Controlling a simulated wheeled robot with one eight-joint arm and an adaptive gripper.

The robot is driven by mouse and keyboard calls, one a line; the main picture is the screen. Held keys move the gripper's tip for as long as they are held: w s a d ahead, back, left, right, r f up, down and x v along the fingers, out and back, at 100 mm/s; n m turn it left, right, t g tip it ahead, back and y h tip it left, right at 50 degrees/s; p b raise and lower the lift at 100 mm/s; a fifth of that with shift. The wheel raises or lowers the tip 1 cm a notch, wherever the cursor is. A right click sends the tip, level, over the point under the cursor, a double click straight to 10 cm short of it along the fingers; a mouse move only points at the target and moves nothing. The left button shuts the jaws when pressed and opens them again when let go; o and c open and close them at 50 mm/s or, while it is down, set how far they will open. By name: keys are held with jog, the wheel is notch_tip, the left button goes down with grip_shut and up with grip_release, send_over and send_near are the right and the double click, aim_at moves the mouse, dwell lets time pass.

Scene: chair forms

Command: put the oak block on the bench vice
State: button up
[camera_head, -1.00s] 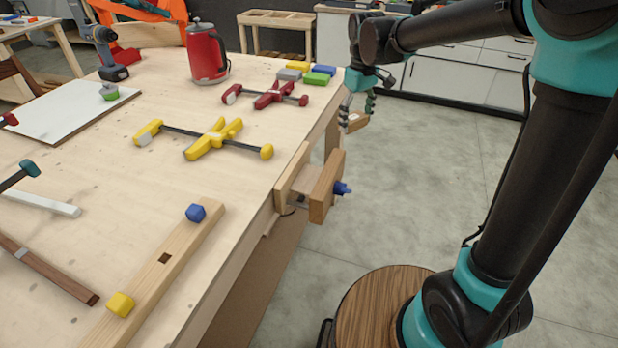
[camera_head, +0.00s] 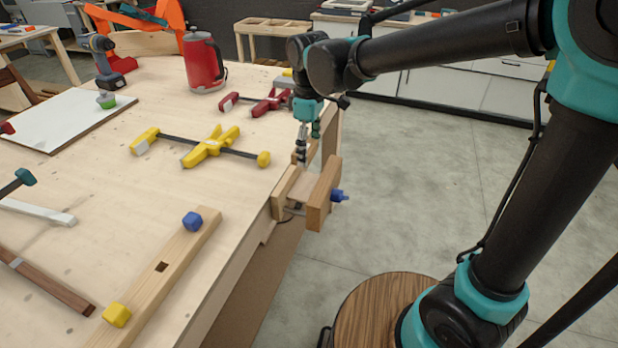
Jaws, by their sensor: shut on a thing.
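The bench vice (camera_head: 322,197) is a pair of wooden jaws with a blue screw end, fixed to the right edge of the workbench. The jaws stand apart, with pale wood showing in the gap between them. My gripper (camera_head: 302,162) points down just above the far end of that gap, fingers close together. It is shut on the oak block, which was plain in its fingers earlier. I cannot clearly make out the block now, nor whether it touches the vice.
Open floor lies right of the vice.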

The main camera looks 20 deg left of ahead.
aim_at(309, 186)
notch_tip(309, 186, down, 10)
dwell(0.5)
jog(key=o, duration=1.2)
jog(key=shift+f, duration=0.1)
notch_tip(309, 186, up, 12)
jog(key=shift+r, duration=0.15)
jog(key=w+d+f+m+t, duration=0.1)
jog(key=w+d+f+m, duration=0.1)
jog(key=d, duration=0.4)
jog(key=w+d+f+m, duration=0.1)
jog(key=d+f+m, duration=0.15)
jog(key=d, duration=0.35)
jog(key=s+d+f+m+t, duration=0.1)
jog(key=d+f+m, duration=0.3)
jog(key=d, duration=0.4)
jog(key=s+d+f+m+t, duration=0.1)
jog(key=s+d+f+m, duration=0.2)
jog(key=d, duration=0.5)
jog(key=s+d+f+m+t, duration=0.1)
jog(key=s+d+f+m, duration=0.2)
jog(key=d, duration=0.5)
jog(key=shift+s+d+f+m, duration=0.1)
jog(key=shift+d+f+m, duration=0.1)
jog(key=shift+f+m, duration=0.4)
jog(key=shift+s+d+f+m, duration=0.1)
jog(key=shift+d+f+m, duration=0.15)
jog(key=shift+m, duration=0.5)
